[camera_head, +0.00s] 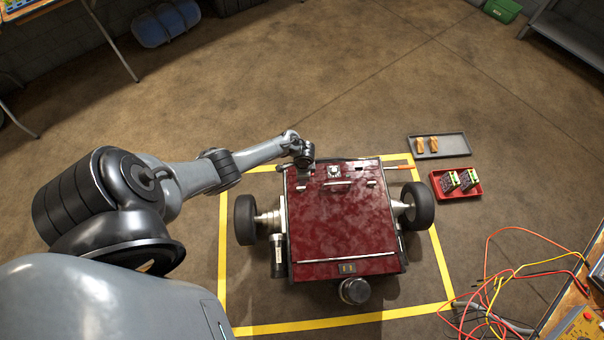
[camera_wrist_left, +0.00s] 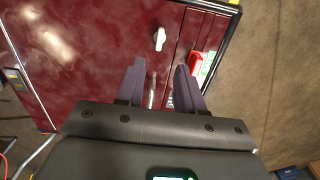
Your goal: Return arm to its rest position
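My left arm reaches in from the left, and its gripper (camera_head: 302,165) hangs over the far left corner of the dark red vehicle (camera_head: 345,220). In the left wrist view the two dark fingers of the left gripper (camera_wrist_left: 159,66) are spread apart with nothing held between them. The vehicle's red top (camera_wrist_left: 75,60) fills much of that view beyond the fingers. A small white knob (camera_wrist_left: 160,38) on the vehicle shows just beyond the fingertips. A red, white and green part (camera_wrist_left: 201,64) shows beside the right finger. My right gripper is in neither view.
The vehicle stands inside a yellow floor outline (camera_head: 222,255). To its right are a grey tray (camera_head: 453,146) with two orange pieces and a red tray (camera_head: 474,191) with two dark-green modules. Red and yellow cables (camera_head: 487,285) trail at lower right.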

